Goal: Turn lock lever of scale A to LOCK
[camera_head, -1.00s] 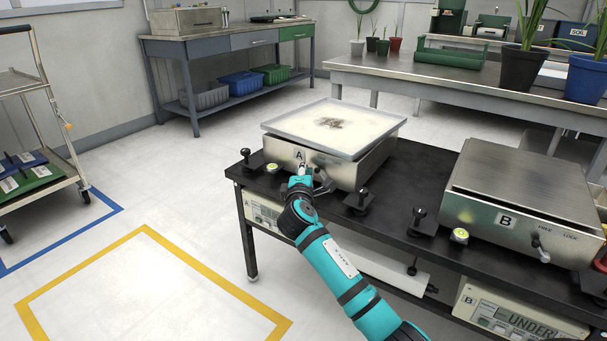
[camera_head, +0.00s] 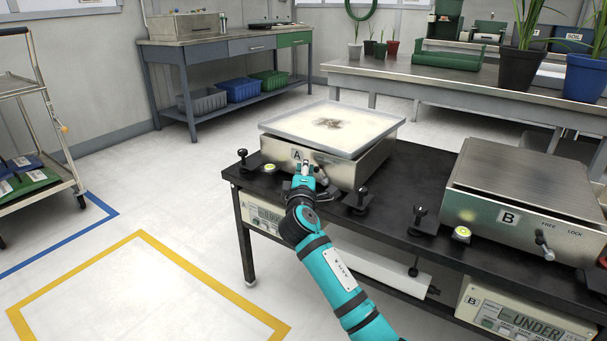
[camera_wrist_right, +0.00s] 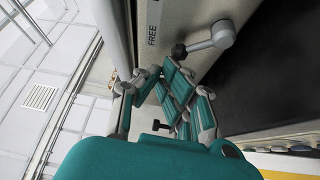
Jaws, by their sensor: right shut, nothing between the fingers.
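Scale A (camera_head: 349,172) stands at the left of the black table with a wide pale pan on top. My right gripper (camera_head: 306,172) is at its front face, just right of the "A" label, and covers most of the lever area. In the right wrist view the lock lever (camera_wrist_right: 204,44) shows as a grey arm with a black knob, beside the word FREE (camera_wrist_right: 152,36). The LOCK word is hidden. My right gripper (camera_wrist_right: 160,76) is shut and empty, its fingertips close to the knob; contact cannot be told. My left gripper is not in view.
Scale B (camera_head: 520,200) stands at the right of the same black table (camera_head: 400,235), its lever (camera_head: 543,246) showing. Black clamp knobs (camera_head: 358,200) stand along the front edge near my arm. Display units hang below. A cart (camera_head: 35,150) stands at the far left.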

